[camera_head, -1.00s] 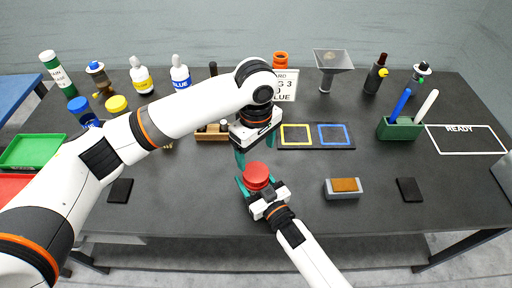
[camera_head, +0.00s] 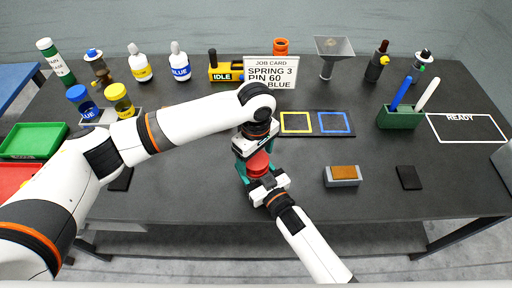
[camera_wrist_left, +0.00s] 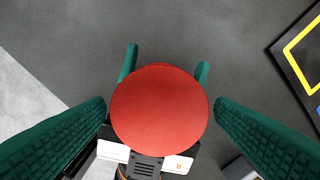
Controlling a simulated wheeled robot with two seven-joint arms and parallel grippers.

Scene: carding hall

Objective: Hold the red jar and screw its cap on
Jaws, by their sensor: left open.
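The red jar (camera_head: 259,170) is upright at the table's front middle, with its round red top facing up. In the left wrist view the red top (camera_wrist_left: 160,110) fills the middle and hides the jar body, so I cannot tell cap from jar or how the cap sits. My right gripper (camera_head: 263,181) comes from the front and is shut on the jar, its fingers showing on both sides beyond the top. My left gripper (camera_head: 258,162) is open above the jar, pointing down. Its fingers stand on either side of the red top, with gaps visible in the wrist view.
A tray with yellow and blue squares (camera_head: 316,123) lies right of the grippers. An orange-topped block (camera_head: 343,175) and a black pad (camera_head: 409,177) lie further right. A job card (camera_head: 271,72) stands behind. Blue-capped (camera_head: 82,98) and yellow-capped jars (camera_head: 119,97) stand left.

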